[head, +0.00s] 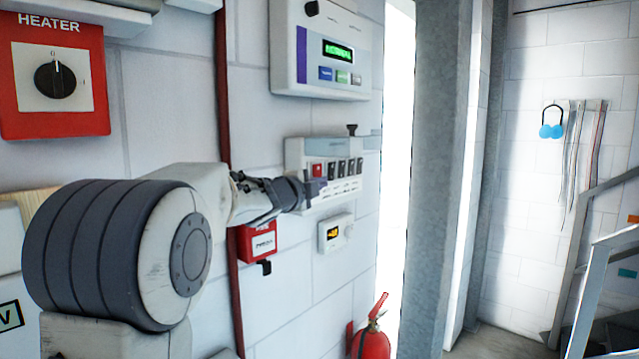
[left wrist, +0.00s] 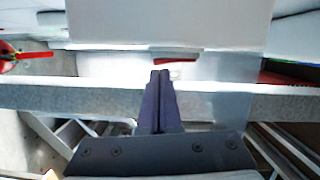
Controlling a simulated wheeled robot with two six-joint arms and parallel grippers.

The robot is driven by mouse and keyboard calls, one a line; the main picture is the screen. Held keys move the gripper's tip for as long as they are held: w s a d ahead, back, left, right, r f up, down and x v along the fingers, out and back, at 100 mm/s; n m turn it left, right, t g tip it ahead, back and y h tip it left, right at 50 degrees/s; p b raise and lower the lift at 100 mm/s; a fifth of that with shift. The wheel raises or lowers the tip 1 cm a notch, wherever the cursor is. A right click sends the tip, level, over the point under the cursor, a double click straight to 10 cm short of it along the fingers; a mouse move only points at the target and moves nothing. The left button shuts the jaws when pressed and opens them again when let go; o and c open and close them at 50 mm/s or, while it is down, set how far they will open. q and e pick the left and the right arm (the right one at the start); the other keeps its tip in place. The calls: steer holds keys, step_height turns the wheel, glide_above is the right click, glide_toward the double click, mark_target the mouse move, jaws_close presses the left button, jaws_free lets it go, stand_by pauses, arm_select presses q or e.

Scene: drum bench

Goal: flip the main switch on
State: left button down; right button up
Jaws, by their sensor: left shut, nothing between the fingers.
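A white switch panel (head: 333,198) is on the wall in the head view. It carries a red switch (head: 316,170) at its left end and a row of several black switches (head: 342,168) beside it. No label reading "main" is legible. My left gripper (head: 314,188) is in front of the panel's left part, just below the red switch, and hides some of it. Whether it touches the panel cannot be told. In the left wrist view its fingers (left wrist: 160,75) are shut together and empty, with a pale surface and a small red strip (left wrist: 176,60) beyond. My right gripper is not in view.
A control box with a green display (head: 338,50) hangs above the panel. A small thermostat (head: 335,233) and a red call box (head: 262,242) are below. A red heater switch box (head: 88,105) is at left. A fire extinguisher (head: 372,343) stands below.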

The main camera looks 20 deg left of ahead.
arm_select(q)
steer(key=s+d+f+m+b, duration=0.1)
steer(key=s+d+b, duration=0.1)
steer(key=s+b, duration=0.4)
steer(key=s, duration=0.5)
stand_by(0.4)
steer(key=shift+f, duration=0.1)
